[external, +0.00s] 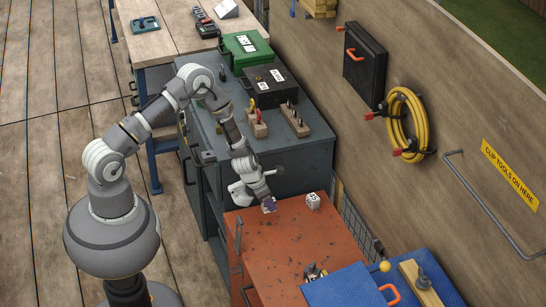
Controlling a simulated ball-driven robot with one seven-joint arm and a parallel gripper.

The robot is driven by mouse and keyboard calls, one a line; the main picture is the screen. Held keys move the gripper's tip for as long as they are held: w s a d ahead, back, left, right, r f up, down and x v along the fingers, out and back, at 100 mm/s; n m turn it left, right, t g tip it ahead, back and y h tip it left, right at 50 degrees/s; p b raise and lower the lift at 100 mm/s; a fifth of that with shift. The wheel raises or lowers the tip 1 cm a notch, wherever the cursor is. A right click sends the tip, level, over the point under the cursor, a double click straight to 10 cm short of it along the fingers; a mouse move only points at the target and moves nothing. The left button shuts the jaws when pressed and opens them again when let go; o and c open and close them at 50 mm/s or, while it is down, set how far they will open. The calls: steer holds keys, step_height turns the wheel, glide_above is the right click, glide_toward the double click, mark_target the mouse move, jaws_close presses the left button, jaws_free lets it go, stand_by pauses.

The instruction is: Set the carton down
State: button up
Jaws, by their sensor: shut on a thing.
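My gripper (267,202) is at the far left part of the orange-red cabinet top (290,245), pointing down. It is shut on a small purple carton (270,207), of which only a little shows below the fingers. The carton is at or just above the cabinet top; I cannot tell whether it touches. A small white box marked 45 (313,201) stands on the same top, a short way right of my gripper.
A grey cabinet (290,150) behind carries a black case (270,87), a green case (245,48) and wooden tool blocks. A blue ribbed lid (345,290) and a small metal item (315,272) are at the front. The middle of the orange-red top is clear.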

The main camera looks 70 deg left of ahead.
steer(key=w, duration=0.2)
steer(key=shift+w+a, duration=0.15)
steer(key=shift+w, duration=0.25)
step_height(320, 180, down, 4)
steer(key=shift+b, duration=1.2)
steer(key=shift+r, duration=0.15)
steer(key=o, duration=1)
